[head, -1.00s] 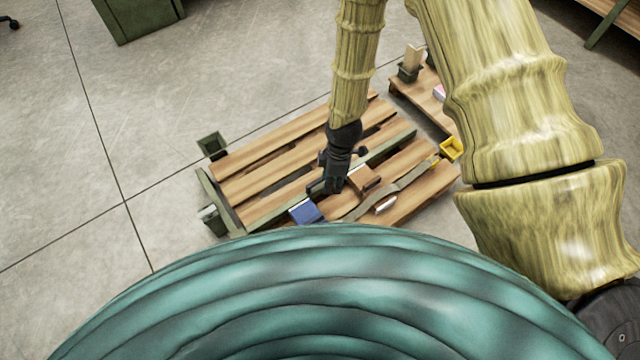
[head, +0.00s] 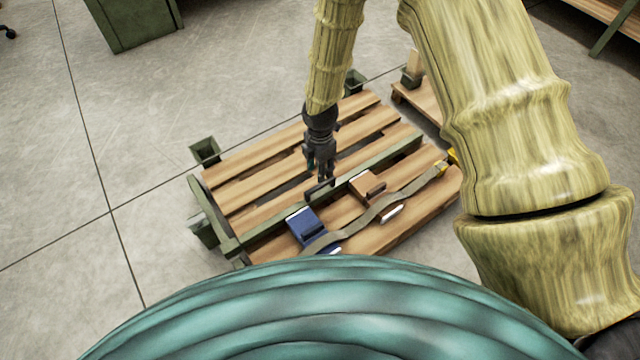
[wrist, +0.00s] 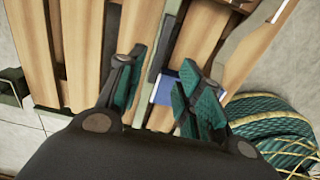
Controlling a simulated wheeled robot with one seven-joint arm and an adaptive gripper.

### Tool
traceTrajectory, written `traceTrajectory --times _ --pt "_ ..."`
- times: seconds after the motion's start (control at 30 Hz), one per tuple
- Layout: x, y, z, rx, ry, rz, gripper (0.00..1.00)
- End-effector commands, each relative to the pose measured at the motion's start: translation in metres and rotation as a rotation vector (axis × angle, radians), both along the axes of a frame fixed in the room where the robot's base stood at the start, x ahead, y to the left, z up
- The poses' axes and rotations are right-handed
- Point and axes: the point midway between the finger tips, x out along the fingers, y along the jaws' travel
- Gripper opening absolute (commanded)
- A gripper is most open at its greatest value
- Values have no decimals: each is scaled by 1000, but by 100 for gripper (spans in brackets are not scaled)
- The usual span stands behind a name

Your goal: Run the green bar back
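The green bar (head: 265,228) lies across the wooden slatted table (head: 255,165), slanting from front left to back right. A dark hoop-like handle (head: 320,190) stands near the bar's middle. My gripper (head: 321,178) points down beside this handle, on the far side of the bar. In the wrist view my gripper (wrist: 158,92) has its two teal-padded fingers spread apart. The green bar (wrist: 166,45) runs through the gap between them in that picture. I cannot tell whether a finger touches the handle.
A blue block (head: 303,228) and a brown block (head: 366,185) sit on the near side of the bar. A curved grey-brown strip (head: 375,211) lies in front of them. The far slats are clear.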

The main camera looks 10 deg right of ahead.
Motion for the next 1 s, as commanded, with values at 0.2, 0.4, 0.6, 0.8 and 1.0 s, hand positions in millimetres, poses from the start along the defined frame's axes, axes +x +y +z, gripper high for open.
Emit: traceTrajectory --times 0.2,0.4,0.6,0.8,1.0 --pt "-1 0 -42 0 2 -2 36" --pt "-1 0 -67 1 1 -2 36" --pt "0 0 -78 0 0 -3 36" --pt "0 0 -79 0 0 -2 36" --pt "-1 0 -79 1 0 -2 23"
